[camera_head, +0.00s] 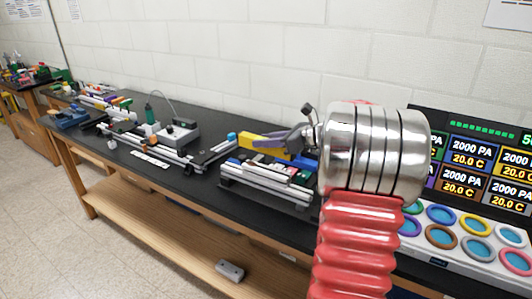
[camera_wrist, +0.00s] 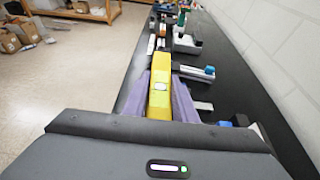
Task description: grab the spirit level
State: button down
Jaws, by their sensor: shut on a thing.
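The spirit level is a yellow bar with a small pale vial. In the wrist view the spirit level (camera_wrist: 160,88) lies lengthwise between the two purple fingers of my gripper (camera_wrist: 171,98), which are shut on it from both sides. In the head view the spirit level (camera_head: 262,142) shows as a yellow bar left of my arm, over the bench, and my gripper (camera_head: 270,143) is around it. My own arm hides part of the gripper in the head view. Whether the level touches anything beneath it cannot be told.
A black bench (camera_head: 200,112) runs along a white block wall. Aluminium extrusion pieces (camera_head: 268,184) lie just below the level. A grey device (camera_head: 177,135) and more rails stand further left. A panel with coloured rings (camera_head: 470,232) and a display (camera_head: 483,160) are at the right.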

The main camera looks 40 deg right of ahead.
jog(key=shift+r, duration=1.7)
jog(key=shift+f, duration=0.1)
